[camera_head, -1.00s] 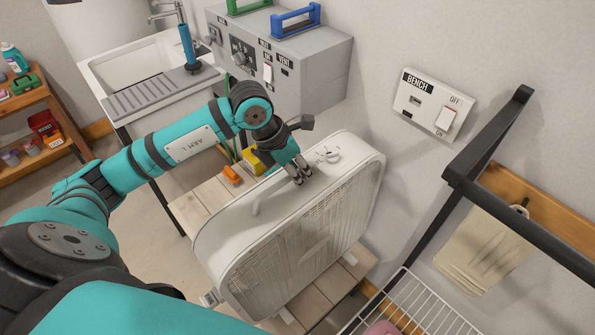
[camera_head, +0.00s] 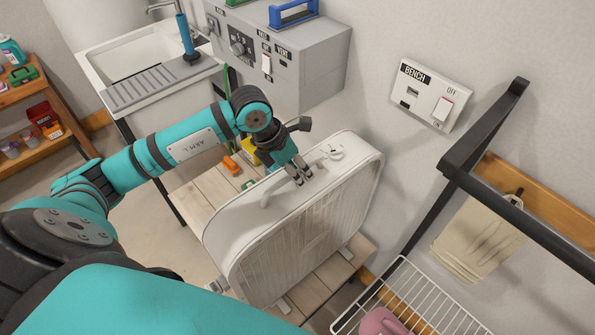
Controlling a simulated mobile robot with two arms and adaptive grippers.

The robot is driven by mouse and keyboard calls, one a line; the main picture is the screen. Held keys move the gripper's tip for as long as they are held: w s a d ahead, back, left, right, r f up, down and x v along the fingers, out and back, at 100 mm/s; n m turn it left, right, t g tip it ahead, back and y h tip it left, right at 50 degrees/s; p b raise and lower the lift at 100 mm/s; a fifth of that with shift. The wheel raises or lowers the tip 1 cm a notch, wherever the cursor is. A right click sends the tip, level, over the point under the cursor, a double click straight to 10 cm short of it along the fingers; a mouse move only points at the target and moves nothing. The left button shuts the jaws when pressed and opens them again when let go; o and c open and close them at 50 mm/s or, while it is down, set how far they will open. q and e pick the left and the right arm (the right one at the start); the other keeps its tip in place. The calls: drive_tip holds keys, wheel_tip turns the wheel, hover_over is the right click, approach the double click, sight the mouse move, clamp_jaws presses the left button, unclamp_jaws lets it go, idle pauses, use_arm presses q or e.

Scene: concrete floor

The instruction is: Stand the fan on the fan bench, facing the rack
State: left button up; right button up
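The white box fan (camera_head: 300,235) stands upright at the wooden fan bench (camera_head: 325,285), its grille toward the lower right, on the side of the rack. Its feet show close to the bench slats; I cannot tell whether they bear fully on them. My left gripper (camera_head: 298,176) is at the fan's top, its fingers close together at the carrying handle (camera_head: 265,200), apparently shut on it. The fan's control knob (camera_head: 332,151) is just beyond the fingers. The rack (camera_head: 405,300) has white wire shelving and a black frame. My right gripper is not in view.
A grey control box (camera_head: 300,60) and sink (camera_head: 145,70) stand behind the bench. Orange (camera_head: 231,165) and yellow items lie near the fan. A BENCH switch panel (camera_head: 432,95) is on the wall. A cloth (camera_head: 475,238) hangs by the rack; a pink item (camera_head: 382,322) lies on it.

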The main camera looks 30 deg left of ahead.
use_arm(q)
drive_tip(key=b+v, duration=0.2)
drive_tip(key=v, duration=0.9)
drive_tip(key=shift+a+r, duration=0.15)
drive_tip(key=shift+r, duration=0.25)
drive_tip(key=shift+f, duration=0.1)
